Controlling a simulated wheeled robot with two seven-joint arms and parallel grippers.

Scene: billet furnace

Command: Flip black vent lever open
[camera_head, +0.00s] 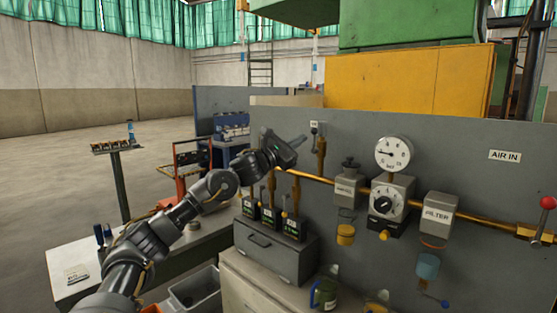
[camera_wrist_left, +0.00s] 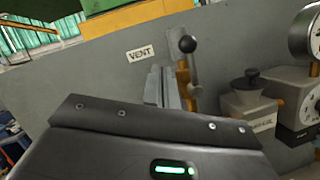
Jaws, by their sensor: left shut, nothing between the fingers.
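The black vent lever (camera_head: 313,129) stands upright on the brass pipe at the grey panel in the head view. In the left wrist view its round black knob (camera_wrist_left: 187,44) and grey stem show just right of the VENT label (camera_wrist_left: 140,53). My left gripper (camera_head: 301,141) is shut and empty, a little left of the lever and just below knob height. In the left wrist view its closed fingers (camera_wrist_left: 161,86) point at the panel, left of the lever stem. I cannot tell whether they touch it. My right gripper is not in view.
A brass pipe (camera_head: 310,177) runs right past a regulator with a pressure gauge (camera_head: 394,154), a filter (camera_head: 438,213) and a red-knobbed valve (camera_head: 547,203). Below my left gripper stand several small black levered units on a grey drawer box (camera_head: 270,250).

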